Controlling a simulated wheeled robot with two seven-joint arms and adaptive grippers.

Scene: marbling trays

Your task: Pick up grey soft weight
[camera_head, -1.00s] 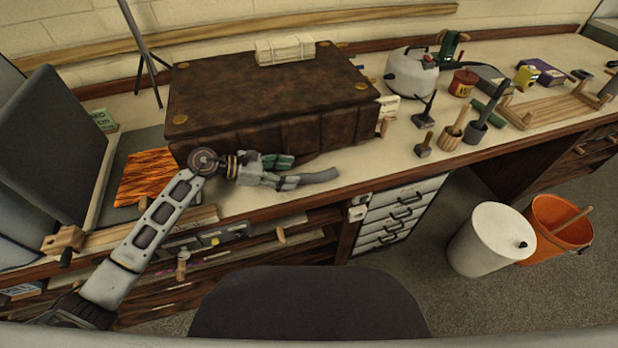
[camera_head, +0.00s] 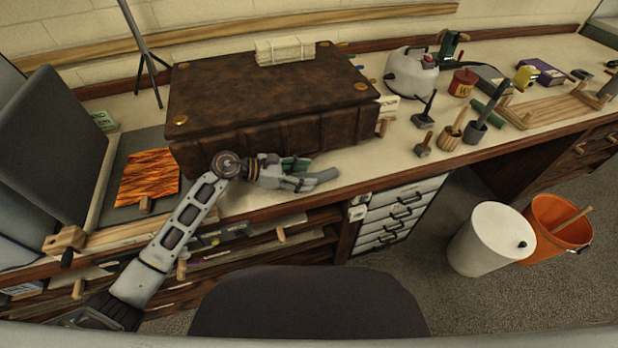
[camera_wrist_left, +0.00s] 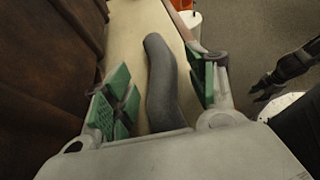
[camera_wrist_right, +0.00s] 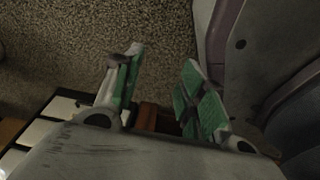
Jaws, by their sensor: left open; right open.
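The grey soft weight (camera_head: 326,175) is a long, slightly bent grey roll. It lies on the bench in front of the large brown book. My left gripper (camera_head: 302,174) is at its left end, open, with the near part of the weight hidden by the fingers in the head view. In the left wrist view the weight (camera_wrist_left: 162,80) runs lengthwise between the two green-padded fingers of the gripper (camera_wrist_left: 160,95), with room on both sides. My right gripper (camera_wrist_right: 160,85) is open and empty in the right wrist view, above the carpet; it is not in the head view.
The thick brown book (camera_head: 270,95) stands close behind my left gripper. An orange marbled sheet (camera_head: 148,177) lies in a tray to the left. A small hammer-like tool (camera_head: 423,146) and other tools stand to the right. The bench's front edge is close to the weight.

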